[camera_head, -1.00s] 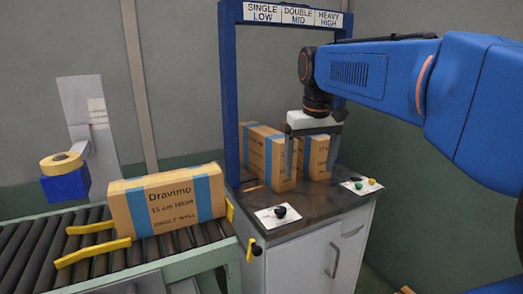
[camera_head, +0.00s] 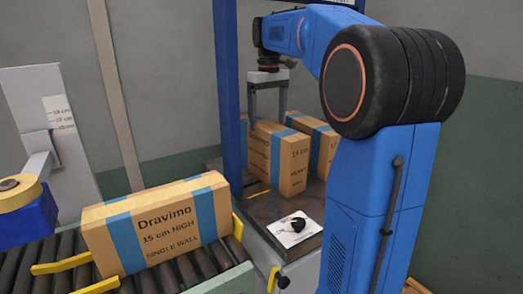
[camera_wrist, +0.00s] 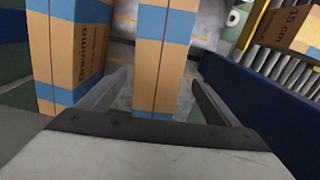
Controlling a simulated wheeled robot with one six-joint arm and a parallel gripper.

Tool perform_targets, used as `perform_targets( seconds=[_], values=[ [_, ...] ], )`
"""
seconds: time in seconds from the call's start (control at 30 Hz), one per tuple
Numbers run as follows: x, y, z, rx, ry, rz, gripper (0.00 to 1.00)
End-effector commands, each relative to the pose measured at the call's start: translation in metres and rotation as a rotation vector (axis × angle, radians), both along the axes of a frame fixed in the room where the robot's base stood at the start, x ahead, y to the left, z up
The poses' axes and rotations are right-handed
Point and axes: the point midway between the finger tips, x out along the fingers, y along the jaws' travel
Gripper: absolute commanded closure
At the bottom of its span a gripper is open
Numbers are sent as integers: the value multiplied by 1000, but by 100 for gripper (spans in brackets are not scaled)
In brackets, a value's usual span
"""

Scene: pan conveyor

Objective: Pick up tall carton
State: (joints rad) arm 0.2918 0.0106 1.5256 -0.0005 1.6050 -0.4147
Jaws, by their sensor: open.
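A brown carton with blue bands (camera_head: 150,225), marked "Dravimo 15 cm HIGH SINGLE WALL", stands on the conveyor. Two similar banded cartons stand side by side on the bench: a left one (camera_head: 290,165) and a right one (camera_head: 325,150) partly hidden by my arm. Which one is the tall carton I cannot tell. My gripper (camera_head: 268,118) is open and empty, pointing down above the left bench carton. In the wrist view that carton (camera_wrist: 160,60) appears between my fingers (camera_wrist: 160,85), and the other bench carton (camera_wrist: 72,55) is to the left.
The roller conveyor (camera_head: 175,275) has yellow guides. A blue frame post (camera_head: 228,100) stands between conveyor and bench, close to the left bench carton. A white plate with a black knob (camera_head: 296,228) lies on the bench front. A blue tape holder (camera_head: 28,222) stands at left.

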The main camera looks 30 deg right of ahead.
Motion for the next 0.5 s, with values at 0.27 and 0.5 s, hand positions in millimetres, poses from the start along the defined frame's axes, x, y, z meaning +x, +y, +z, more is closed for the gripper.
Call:
perform_targets(
  seconds=[0.27,0.5],
  values=[
    [1,0,-38,1,2,3,16],
    [1,0,-64,1,1,3,16]
  ],
)
